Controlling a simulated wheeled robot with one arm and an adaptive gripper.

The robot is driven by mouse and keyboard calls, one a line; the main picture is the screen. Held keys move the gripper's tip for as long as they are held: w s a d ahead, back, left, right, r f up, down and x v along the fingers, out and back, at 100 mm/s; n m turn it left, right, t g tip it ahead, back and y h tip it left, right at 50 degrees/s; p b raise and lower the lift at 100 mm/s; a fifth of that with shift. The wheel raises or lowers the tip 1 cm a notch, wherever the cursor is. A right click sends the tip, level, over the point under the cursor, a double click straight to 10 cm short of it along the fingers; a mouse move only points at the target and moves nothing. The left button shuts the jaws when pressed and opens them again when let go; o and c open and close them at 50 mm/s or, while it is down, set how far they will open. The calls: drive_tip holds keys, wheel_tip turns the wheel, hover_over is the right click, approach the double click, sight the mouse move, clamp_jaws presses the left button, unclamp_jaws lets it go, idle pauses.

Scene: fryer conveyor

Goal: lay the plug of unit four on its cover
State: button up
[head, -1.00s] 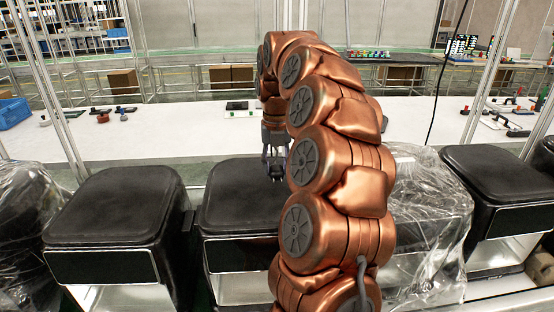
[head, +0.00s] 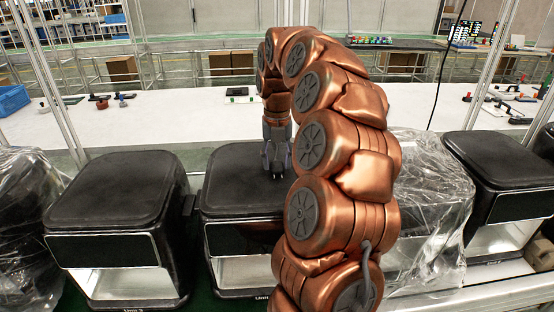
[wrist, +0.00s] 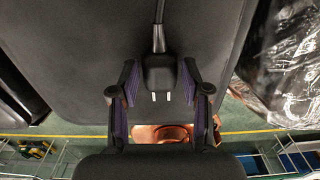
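The unit behind my arm has a dark, flat-topped cover (head: 232,190); its front label is partly hidden, and the unit to its left reads "Unit 3". In the wrist view, the black plug (wrist: 160,76) lies over the dark cover (wrist: 80,60), two pale prongs toward my wrist and its cord (wrist: 159,30) running away. I cannot tell for certain whether it touches the cover. My gripper (head: 277,172) points down just over the cover. In the wrist view its fingers (wrist: 160,80) stand on both sides of the plug, with narrow gaps showing.
Unit 3 (head: 118,190) stands close on the left. A plastic-wrapped unit (head: 430,195) stands on the right, another wrapped one (head: 30,210) at far left. A long white table (head: 190,115) with small items lies behind the units.

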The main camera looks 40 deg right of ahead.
drive_tip(key=o, duration=0.3)
drive_tip(key=shift+r, duration=0.1)
drive_tip(key=shift+r, duration=3.65)
drive_tip(key=s+a+f+m, duration=0.2)
drive_tip(key=s+a+m, duration=0.35)
drive_tip(key=a, duration=0.45)
drive_tip(key=s+a+f+m, duration=0.1)
drive_tip(key=s+a+m, duration=0.3)
drive_tip(key=a+m, duration=0.4)
drive_tip(key=s+a+f+m+g, duration=0.1)
drive_tip(key=s+a+f+m, duration=0.3)
drive_tip(key=s+m, duration=0.3)
drive_tip(key=s+a+f+m, duration=0.5)
drive_tip(key=s+f+m, duration=0.2)
drive_tip(key=s, duration=0.4)
drive_tip(key=shift+s+m+g, duration=0.25)
drive_tip(key=shift+m+g, duration=0.15)
drive_tip(key=shift+m, duration=0.25)
